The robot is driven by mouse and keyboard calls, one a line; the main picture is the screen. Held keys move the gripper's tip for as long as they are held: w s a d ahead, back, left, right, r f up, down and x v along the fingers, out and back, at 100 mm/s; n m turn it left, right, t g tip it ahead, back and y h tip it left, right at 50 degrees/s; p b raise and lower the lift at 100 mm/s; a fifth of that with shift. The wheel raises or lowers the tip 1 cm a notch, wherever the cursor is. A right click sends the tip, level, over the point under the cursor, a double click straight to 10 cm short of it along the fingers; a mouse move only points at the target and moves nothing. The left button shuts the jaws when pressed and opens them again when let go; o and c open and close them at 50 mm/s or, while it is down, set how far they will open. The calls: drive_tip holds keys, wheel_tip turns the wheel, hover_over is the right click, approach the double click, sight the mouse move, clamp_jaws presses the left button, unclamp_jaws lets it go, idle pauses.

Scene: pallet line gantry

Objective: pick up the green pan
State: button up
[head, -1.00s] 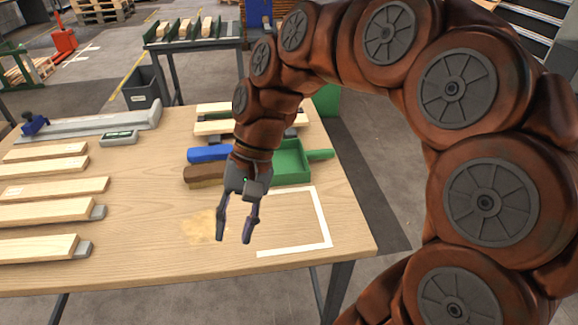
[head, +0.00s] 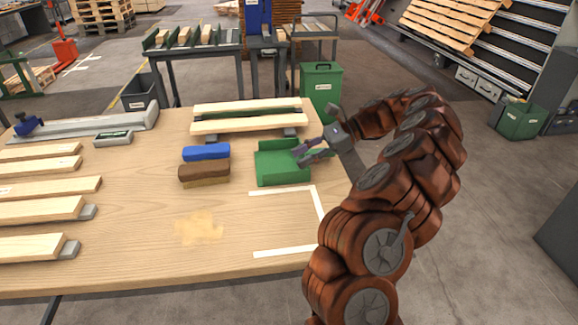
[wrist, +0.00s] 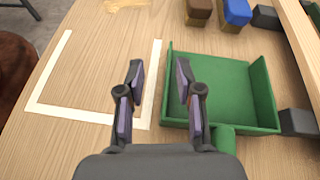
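The green pan (head: 270,168) is a shallow tray with raised walls, lying on the wooden table right of the brush. In the wrist view the green pan (wrist: 222,88) is at the right, its short handle (wrist: 225,138) pointing towards my gripper. My gripper (head: 297,156) is open and empty, above the pan's handle side in the head view. In the wrist view my gripper's fingers (wrist: 160,85) are apart, the right finger overlapping the pan's near corner and the left one over the table. Part of the handle is hidden by my gripper.
White corner tape (head: 319,203) and a sawdust patch (head: 199,228) mark the otherwise clear front of the table (head: 130,245).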

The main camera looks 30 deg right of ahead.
drive_tip(key=d+f, duration=0.1)
drive_tip(key=d+f+m+t, duration=0.1)
drive_tip(key=d, duration=0.1)
drive_tip(key=s+d+f+m, duration=0.1)
drive_tip(key=shift+d, duration=0.15)
drive_tip(key=shift+p+x, duration=0.3)
drive_tip(key=shift+x, duration=3.55)
drive_tip(key=shift+w+d, duration=0.1)
drive_tip(key=shift+w, duration=0.05)
drive_tip(key=shift+c, duration=0.4)
clamp_jaws()
